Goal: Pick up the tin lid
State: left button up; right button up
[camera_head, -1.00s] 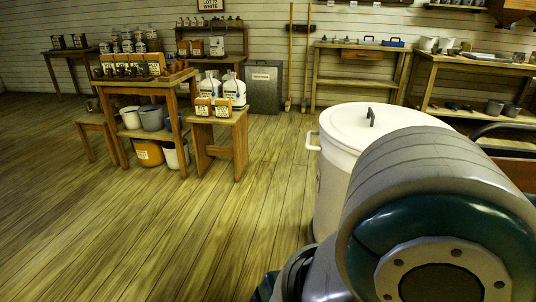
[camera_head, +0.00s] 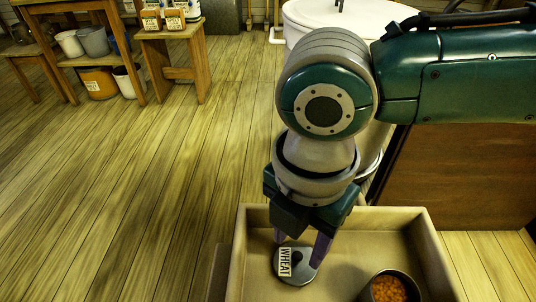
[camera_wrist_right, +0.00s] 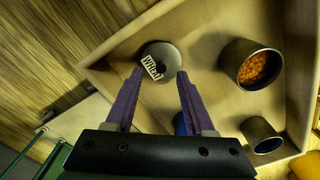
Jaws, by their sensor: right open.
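The tin lid (camera_head: 303,271) is a round grey disc with a WHEAT label and a small knob. It lies flat in a pale open box (camera_head: 433,262). My right gripper (camera_head: 300,243) is open above the lid, with its purple fingers pointing down and nothing between them. In the right wrist view, the lid (camera_wrist_right: 171,57) sits just beyond the two fingertips (camera_wrist_right: 160,73), roughly in line with the gap. Any contact between fingers and lid cannot be told. My left gripper is out of view.
A grey tin (camera_wrist_right: 232,52) of orange grains stands in the box right of the lid. Another tin (camera_wrist_right: 253,128) and a blue object (camera_wrist_right: 180,122) show in the wrist view. A large white drum (camera_head: 310,14) stands behind my arm.

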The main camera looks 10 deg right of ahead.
aim_at(298, 255)
notch_tip(298, 255, down, 3)
jog(key=shift+d+f+b, duration=0.1)
jog(key=shift+f+b, duration=0.05)
jog(key=shift+b, duration=0.35)
grip_shut()
